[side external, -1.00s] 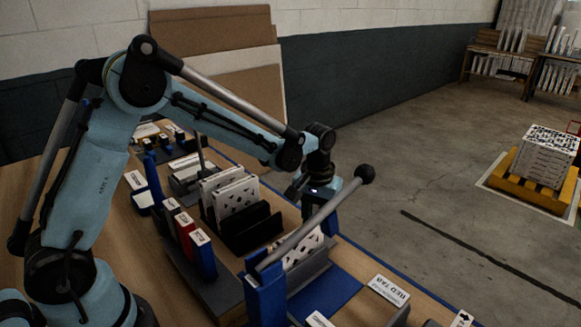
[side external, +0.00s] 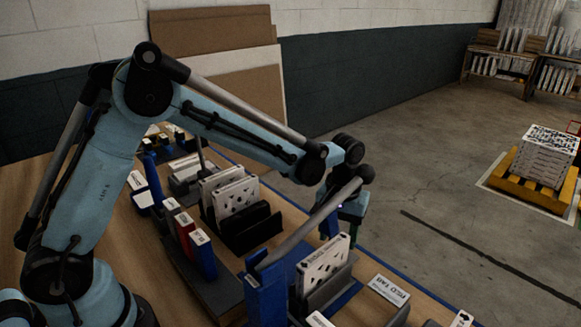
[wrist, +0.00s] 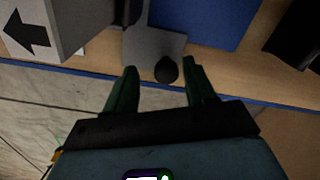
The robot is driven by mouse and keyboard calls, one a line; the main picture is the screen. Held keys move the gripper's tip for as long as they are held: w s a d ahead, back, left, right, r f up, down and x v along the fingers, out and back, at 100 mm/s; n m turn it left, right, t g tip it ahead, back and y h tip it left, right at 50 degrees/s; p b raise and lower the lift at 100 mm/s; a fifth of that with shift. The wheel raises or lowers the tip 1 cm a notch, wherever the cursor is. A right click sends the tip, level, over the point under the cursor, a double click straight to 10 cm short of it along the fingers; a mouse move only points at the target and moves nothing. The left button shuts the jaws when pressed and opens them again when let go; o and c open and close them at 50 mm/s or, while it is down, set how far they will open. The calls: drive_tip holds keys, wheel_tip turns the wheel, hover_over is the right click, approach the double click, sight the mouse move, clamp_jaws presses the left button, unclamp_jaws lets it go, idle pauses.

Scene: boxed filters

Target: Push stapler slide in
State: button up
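The stapler has a blue body (side external: 266,296) and a long grey lever (side external: 312,225) raised at an angle, ending in a black ball. A grey slide (side external: 330,288) holds a white patterned panel (side external: 323,260) upright on the blue base, near its right end. My gripper (side external: 352,230) is behind the lever's upper end, partly hidden by it, above the table's far edge. In the wrist view, its green fingers (wrist: 160,75) are apart. A black knob (wrist: 166,70) appears between them beside a grey plate (wrist: 158,45); I cannot tell whether they touch it.
Red and blue boxes (side external: 203,255) and a black rack with white patterned panels (side external: 240,205) stand left of the stapler. A white arrow box (wrist: 38,25) shows in the wrist view. Open floor lies beyond the table.

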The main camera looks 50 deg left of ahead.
drive_tip(key=shift+a, duration=0.15)
drive_tip(key=a, duration=0.7)
drive_tip(key=a+r, duration=0.1)
drive_tip(key=a, duration=0.2)
drive_tip(key=shift+s+a, duration=0.1)
drive_tip(key=shift+a, duration=0.2)
wheel_tip(320, 180, up, 10)
drive_tip(key=r, duration=0.1)
drive_tip(key=shift+s+d+m+t, duration=0.6)
drive_tip(key=shift+s+m+t, duration=2.25)
drive_tip(key=shift+s, duration=4.75)
drive_tip(key=w+d+r+n+g, duration=0.1)
drive_tip(key=w+d+r+g, duration=0.3)
drive_tip(key=d+r+g, duration=0.1)
drive_tip(key=shift+w+r+g, duration=0.35)
drive_tip(key=shift+r, duration=0.25)
